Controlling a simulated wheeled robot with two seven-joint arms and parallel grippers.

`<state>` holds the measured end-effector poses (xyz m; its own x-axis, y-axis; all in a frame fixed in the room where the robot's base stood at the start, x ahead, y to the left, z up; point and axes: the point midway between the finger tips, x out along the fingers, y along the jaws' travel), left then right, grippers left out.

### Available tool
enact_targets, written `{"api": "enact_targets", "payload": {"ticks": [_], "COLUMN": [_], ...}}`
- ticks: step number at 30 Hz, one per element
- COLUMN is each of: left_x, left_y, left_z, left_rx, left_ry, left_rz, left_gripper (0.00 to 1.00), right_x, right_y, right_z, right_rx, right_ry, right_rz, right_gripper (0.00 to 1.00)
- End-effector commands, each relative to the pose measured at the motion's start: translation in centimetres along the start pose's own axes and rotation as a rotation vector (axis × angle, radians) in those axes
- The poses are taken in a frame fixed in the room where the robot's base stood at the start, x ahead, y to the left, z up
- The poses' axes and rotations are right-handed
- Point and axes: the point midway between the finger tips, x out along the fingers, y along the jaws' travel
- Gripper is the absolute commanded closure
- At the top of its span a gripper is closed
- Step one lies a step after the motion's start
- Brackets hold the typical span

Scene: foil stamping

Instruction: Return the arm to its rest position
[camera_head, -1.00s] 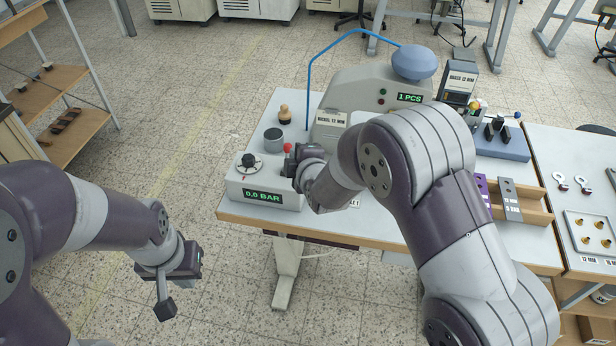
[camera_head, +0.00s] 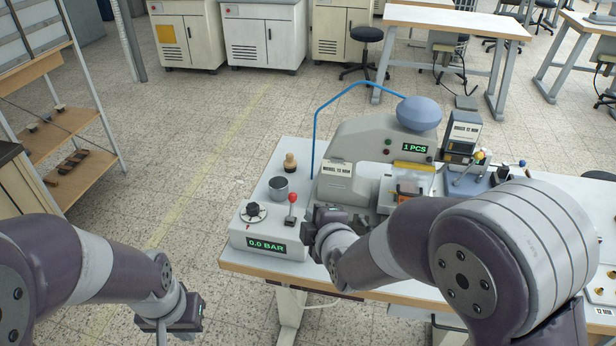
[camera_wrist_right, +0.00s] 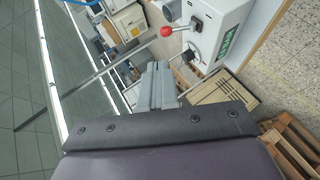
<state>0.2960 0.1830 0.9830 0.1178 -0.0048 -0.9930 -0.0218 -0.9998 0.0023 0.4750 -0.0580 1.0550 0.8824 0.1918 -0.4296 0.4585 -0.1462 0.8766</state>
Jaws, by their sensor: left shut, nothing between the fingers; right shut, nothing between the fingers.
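My right gripper (camera_head: 318,220) is over the front of the table, just right of the red-knobbed lever (camera_head: 292,207) on the pressure box (camera_head: 268,242). Its fingers are hard to make out in the head view. In the right wrist view the fingers (camera_wrist_right: 157,82) are together and empty, with the red knob (camera_wrist_right: 166,32) beyond them and apart from them. My right forearm crosses the table's front right part and hides it. My left gripper (camera_head: 168,325) hangs at the lower left, clear of the table. It is shut and empty, its tips near the bottom edge of the picture.
The stamping machine (camera_head: 360,140) with a blue hose stands behind my right gripper. A grey cup (camera_head: 278,187) and a wooden-knobbed stamp (camera_head: 290,163) stand left of it. The box display reads 0.0 BAR. A shelf (camera_head: 70,135) stands far left; the floor between is clear.

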Motion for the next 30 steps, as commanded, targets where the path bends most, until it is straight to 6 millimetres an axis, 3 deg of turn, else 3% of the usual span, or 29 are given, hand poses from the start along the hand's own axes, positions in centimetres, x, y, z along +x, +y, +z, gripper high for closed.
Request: {"api": "enact_targets", "payload": {"ticks": [5, 8, 12, 15, 18, 21, 30], "left_x": [0.0, 0.0, -0.2, -0.3, -0.4, -0.5, -0.5], "left_y": [0.0, 0.0, 0.0, 0.0, 0.0, 0.0, 0.0], "left_z": [0.0, 0.0, 0.0, 0.0, -0.1, -0.1, -0.1], "left_rx": [0.0, 0.0, 0.0, 0.0, 0.0, 0.0, 0.0], "left_ry": [0.0, 0.0, 0.0, 0.0, 0.0, 0.0, 0.0], "left_rz": [0.0, 0.0, 0.0, 0.0, 0.0, 0.0, 0.0], "left_gripper": [1.0, 1.0, 1.0, 1.0, 1.0, 1.0, 1.0], "right_x": [0.0, -1.2, -7.0, -12.6, -15.5, -15.4, -15.4], "right_y": [-0.7, -5.2, -11.2, -13.3, -13.1, -12.3, -12.3], "right_z": [0.1, 0.5, 4.2, 7.8, 10.5, 11.6, 11.6], "right_rx": [0.098, 0.388, 0.916, 1.211, 1.323, 1.366, 1.366], "right_ry": [-0.004, -0.066, -0.427, -0.776, -0.936, -0.944, -0.944], "right_rz": [-0.032, -0.238, -0.551, -0.629, -0.617, -0.579, -0.579], "right_gripper": [1.0, 1.0, 1.0, 1.0, 1.0, 1.0, 1.0]}}
